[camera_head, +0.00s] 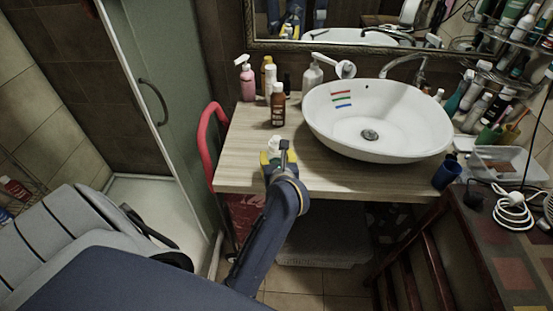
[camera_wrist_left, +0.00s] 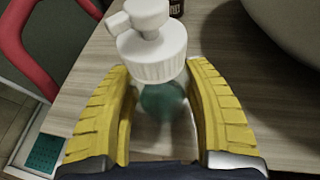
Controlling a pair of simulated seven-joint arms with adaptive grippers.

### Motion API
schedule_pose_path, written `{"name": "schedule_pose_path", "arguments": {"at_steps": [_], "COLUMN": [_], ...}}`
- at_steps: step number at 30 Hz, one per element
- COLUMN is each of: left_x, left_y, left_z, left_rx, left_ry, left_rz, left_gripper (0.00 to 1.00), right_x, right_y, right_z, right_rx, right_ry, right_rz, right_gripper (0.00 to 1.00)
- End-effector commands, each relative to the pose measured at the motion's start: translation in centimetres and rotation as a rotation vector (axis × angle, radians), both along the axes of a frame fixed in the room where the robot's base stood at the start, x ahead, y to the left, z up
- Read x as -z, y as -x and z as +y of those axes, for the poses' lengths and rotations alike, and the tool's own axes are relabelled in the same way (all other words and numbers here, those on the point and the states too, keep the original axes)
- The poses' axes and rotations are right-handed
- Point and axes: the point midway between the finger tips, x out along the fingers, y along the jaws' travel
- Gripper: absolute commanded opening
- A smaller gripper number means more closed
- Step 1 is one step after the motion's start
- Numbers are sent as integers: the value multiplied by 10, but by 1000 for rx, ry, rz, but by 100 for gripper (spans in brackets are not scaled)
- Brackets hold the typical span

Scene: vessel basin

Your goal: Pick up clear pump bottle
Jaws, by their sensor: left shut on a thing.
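The clear pump bottle (camera_wrist_left: 163,102) has a wide white pump cap and a see-through, greenish body. In the head view only its white top (camera_head: 273,143) shows, near the front edge of the wooden counter. My left gripper (camera_wrist_left: 162,112) has its yellow fingers on both sides of the body, below the cap, and is shut on it. In the head view my left gripper (camera_head: 279,158) hides most of the bottle. I cannot tell whether the bottle's base touches the counter (camera_head: 240,160). My right gripper is not in view.
A brown bottle (camera_head: 277,107) stands just behind. A pink pump bottle (camera_head: 247,82) and a white pump bottle (camera_head: 312,77) stand further back. A white basin (camera_head: 420,149) is to the right. A red curved rail (camera_head: 204,135) is beside the counter's left edge.

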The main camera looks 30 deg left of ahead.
Motion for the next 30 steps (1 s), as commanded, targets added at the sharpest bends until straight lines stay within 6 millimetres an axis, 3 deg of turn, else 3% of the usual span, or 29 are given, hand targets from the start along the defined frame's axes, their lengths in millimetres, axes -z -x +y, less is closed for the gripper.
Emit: {"name": "schedule_pose_path", "arguments": {"at_steps": [5,19,26,30], "left_x": [-10,-82,-84,-72], "left_y": [0,-1,-2,-1], "left_z": [0,0,0,1], "left_rx": [-1,-1,-58,-73], "left_ry": [2,2,0,-4], "left_rz": [-3,-5,1,4], "left_gripper": [19,19,19,19], "right_x": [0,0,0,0], "right_y": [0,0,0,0], "right_z": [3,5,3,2], "right_rx": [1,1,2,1], "right_ry": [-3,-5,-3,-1], "right_rz": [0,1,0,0], "right_gripper": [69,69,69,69]}}
